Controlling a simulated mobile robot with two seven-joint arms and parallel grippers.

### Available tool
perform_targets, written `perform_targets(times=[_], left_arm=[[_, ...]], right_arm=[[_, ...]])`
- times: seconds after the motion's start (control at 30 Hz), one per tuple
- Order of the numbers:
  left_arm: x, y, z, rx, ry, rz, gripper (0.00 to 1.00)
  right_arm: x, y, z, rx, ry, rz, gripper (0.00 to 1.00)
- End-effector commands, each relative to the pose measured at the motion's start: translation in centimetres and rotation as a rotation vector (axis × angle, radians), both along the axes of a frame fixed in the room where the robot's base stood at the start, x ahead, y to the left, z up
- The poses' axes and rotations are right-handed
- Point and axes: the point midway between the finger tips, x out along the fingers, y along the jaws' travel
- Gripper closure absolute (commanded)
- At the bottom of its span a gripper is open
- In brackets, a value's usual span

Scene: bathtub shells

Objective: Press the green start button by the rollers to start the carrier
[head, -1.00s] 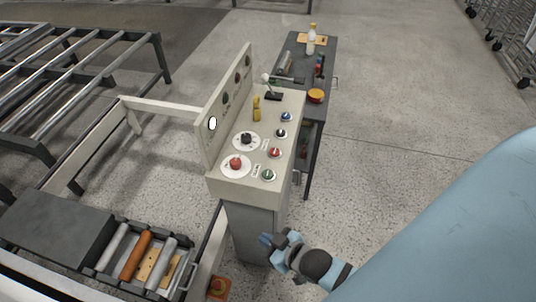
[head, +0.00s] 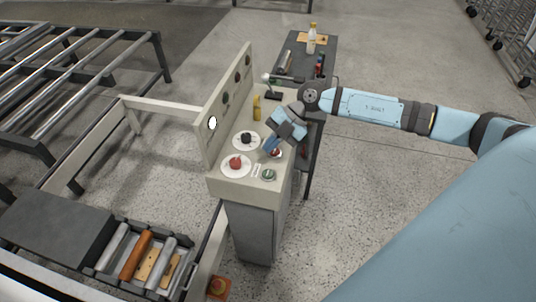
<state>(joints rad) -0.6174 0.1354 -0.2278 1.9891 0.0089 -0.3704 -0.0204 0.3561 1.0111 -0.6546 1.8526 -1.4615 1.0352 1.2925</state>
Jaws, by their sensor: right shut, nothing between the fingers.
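The green button (head: 268,174) sits at the near right corner of the sloped top of the beige control console (head: 235,188). My right gripper (head: 268,152) is shut and empty, with its fingers pointing down over the console top. Its tips are just behind the green button, close to the red button (head: 277,153), which they partly cover. Whether the tips touch anything I cannot tell. The rollers (head: 140,255) are at the lower left, several in a dark frame. My left gripper is not in view.
A red mushroom knob (head: 235,162) and a black knob (head: 246,138) are left of the gripper. A yellow part (head: 257,107) stands farther back. Behind the console is a dark table (head: 290,65) with a bottle (head: 311,40). An orange box with a red button (head: 218,286) is low down.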

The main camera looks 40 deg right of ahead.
Motion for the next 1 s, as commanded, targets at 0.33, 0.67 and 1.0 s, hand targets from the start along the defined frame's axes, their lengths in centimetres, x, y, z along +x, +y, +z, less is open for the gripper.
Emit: perform_targets(times=[0.33,0.67,1.0], left_arm=[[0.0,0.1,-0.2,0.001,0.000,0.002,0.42],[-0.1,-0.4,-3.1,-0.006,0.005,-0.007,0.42],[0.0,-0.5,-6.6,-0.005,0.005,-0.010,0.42]], right_arm=[[0.0,0.1,-0.3,0.004,-0.001,0.001,1.00],[0.0,0.1,-3.5,0.005,-0.001,0.001,1.00],[0.0,0.2,-7.8,0.006,-0.001,0.001,1.00]])
